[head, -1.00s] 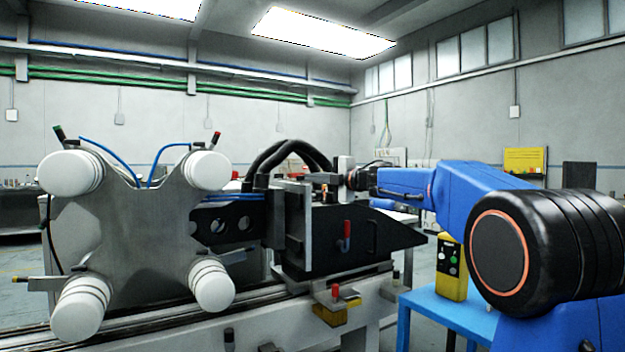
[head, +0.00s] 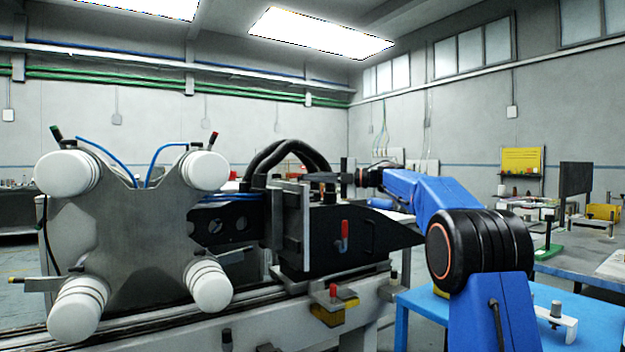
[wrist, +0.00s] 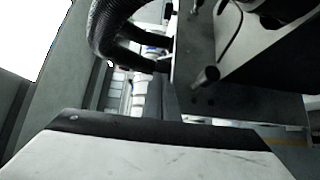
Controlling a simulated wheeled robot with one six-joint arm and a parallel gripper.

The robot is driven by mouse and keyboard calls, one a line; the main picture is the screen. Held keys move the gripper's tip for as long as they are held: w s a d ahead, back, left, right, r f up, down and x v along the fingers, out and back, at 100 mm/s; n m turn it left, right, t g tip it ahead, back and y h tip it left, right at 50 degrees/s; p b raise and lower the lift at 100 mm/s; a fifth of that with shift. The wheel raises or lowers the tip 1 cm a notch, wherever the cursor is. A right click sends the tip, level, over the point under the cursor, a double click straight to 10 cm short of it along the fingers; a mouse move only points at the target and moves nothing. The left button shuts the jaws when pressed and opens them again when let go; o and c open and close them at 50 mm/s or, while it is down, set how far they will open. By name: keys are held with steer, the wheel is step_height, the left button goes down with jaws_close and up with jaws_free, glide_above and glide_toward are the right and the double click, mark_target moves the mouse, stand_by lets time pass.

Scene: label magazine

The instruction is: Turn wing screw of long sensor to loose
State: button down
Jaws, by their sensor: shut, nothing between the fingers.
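My gripper (head: 318,177) is shut and empty. In the head view it points left, above the black wedge-shaped plate (head: 345,240) and close to the top of the grey upright bracket (head: 290,225). In the wrist view its pale body fills the bottom. I cannot single out the long sensor or its wing screw.
Thick black hoses (head: 285,150) arch just left of my gripper; they show in the wrist view (wrist: 105,35) too. A red lever (head: 345,230) sits on the black plate, and a red knob (head: 333,289) is below. A blue table (head: 590,315) stands at the right.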

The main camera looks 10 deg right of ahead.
steer(key=shift+w, duration=0.1)
steer(key=shift+w+a+n+g+y, duration=0.1)
steer(key=shift+w+n+g+y, duration=0.35)
steer(key=shift+n+g, duration=0.4)
steer(key=shift+w+a, duration=0.15)
steer(key=shift+w, duration=0.25)
stand_by(0.3)
